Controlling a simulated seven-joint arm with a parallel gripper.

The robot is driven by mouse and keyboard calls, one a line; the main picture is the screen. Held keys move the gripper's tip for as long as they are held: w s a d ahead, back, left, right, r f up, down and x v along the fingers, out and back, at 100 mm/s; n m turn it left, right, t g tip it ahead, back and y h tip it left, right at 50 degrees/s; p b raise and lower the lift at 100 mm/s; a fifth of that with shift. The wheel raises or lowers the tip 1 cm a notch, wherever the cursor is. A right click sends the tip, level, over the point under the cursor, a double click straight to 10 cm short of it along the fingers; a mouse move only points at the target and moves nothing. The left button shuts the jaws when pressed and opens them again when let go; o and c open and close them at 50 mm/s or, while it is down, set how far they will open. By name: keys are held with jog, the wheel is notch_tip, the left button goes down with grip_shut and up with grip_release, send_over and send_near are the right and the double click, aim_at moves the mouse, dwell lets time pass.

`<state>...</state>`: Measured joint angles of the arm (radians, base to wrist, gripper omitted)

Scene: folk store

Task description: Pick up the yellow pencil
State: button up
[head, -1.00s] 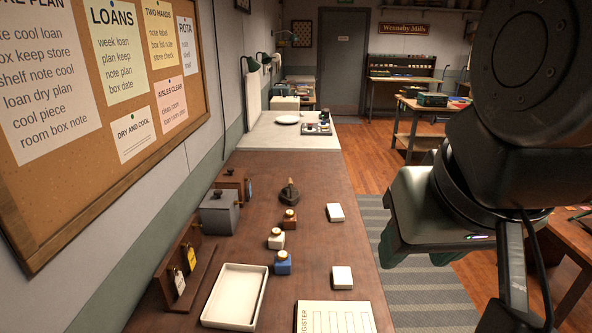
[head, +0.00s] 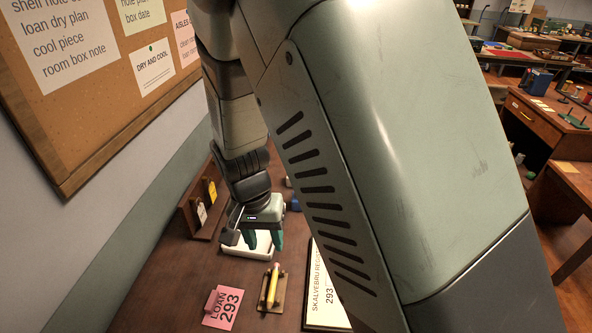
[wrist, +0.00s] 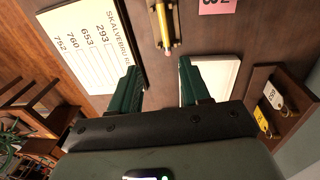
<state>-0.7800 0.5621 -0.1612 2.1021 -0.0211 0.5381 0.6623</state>
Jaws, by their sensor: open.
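The yellow pencil (head: 272,284) lies in a small wooden holder (head: 262,303) on the brown counter. In the wrist view the pencil (wrist: 161,24) is at the top centre, its pink eraser end towards my gripper. My gripper (head: 265,241) is open and empty, fingers pointing down, above the white tray and beyond the pencil's far end in the head view. In the wrist view the gap between the fingers (wrist: 158,74) lies below the eraser end. The gripper is apart from the pencil.
A pink loan card (head: 222,306) stands left of the pencil, and a register sheet (head: 324,290) lies to its right. The white tray (head: 236,251) is under the gripper. A wooden rack (head: 190,214) with tags stands by the wall. My arm hides much of the counter.

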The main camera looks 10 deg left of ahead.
send_over(272, 283)
jog(key=a, duration=0.1)
notch_tip(272, 283, down, 8)
jog(key=f, duration=0.1)
jog(key=shift+h, duration=0.3)
jog(key=shift+d+f, duration=0.2)
jog(key=shift+f, duration=1.2)
jog(key=shift+d+f, duration=0.2)
jog(key=shift+f, duration=1.2)
jog(key=shift+c, duration=0.4)
grip_shut()
